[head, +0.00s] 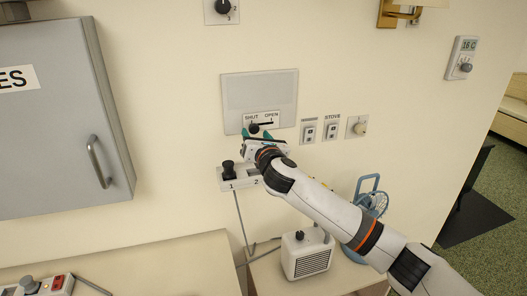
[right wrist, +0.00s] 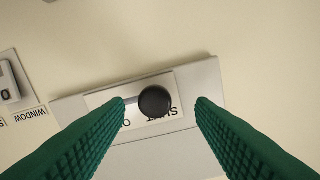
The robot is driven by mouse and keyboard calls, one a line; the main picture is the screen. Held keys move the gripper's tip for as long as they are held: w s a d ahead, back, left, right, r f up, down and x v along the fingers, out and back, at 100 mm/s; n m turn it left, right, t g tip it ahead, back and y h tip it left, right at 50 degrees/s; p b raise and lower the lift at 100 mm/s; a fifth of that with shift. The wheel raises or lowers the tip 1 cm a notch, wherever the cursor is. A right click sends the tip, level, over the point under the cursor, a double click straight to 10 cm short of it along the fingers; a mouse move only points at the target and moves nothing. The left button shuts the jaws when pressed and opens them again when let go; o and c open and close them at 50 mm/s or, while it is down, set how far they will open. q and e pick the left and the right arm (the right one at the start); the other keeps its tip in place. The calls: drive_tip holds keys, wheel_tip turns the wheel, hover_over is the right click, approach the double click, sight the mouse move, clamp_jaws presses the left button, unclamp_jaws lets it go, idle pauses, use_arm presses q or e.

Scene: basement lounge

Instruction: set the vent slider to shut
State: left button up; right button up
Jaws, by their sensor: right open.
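The vent panel (head: 260,90) is a grey plate on the wall, with a white strip marked SHUT at left and OPEN at right. Its black slider knob (head: 254,128) sits under SHUT, with the slot running right toward OPEN. In the right wrist view the strip is upside down and the knob (right wrist: 155,101) covers part of the word SHUT. My right gripper (head: 259,134) is open, its green fingers on either side of the knob. In the wrist view a gap shows between each finger and the knob. My left gripper is not in view.
A switch box (head: 238,184) marked 1 and 2 is just below the gripper. Switches (head: 309,131) and a small knob (head: 360,127) are to the right. A grey cabinet (head: 60,120) is at left; a heater (head: 306,253) and blue fan (head: 372,204) are below.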

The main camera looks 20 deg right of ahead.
drive_tip(key=s+b, duration=0.2)
drive_tip(key=s, duration=0.7)
drive_tip(key=shift+s, duration=0.35)
drive_tip(key=shift+d, duration=0.1)
